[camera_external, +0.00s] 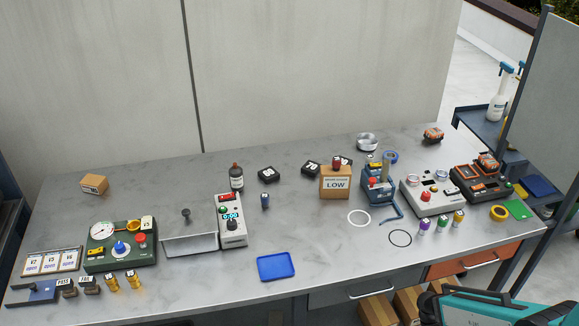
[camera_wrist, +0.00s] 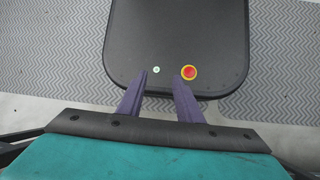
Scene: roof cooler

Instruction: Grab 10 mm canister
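Several small canisters stand on the grey workbench (camera_external: 330,220) in the external view. At the right front are a purple-topped canister (camera_external: 424,229), a green one (camera_external: 442,226) and a yellow one (camera_external: 458,219). A small dark blue one (camera_external: 265,201) stands alone near mid-bench. No size marking is readable, so I cannot tell which is 10 mm. My gripper (camera_wrist: 160,78) shows two purple fingers apart with nothing between them in the wrist view. It hangs over a black panel, away from the bench. The external view shows only part of my teal arm at the lower right.
A blue tray (camera_external: 276,267) lies at the front middle. Bare bench lies around the blue tray.

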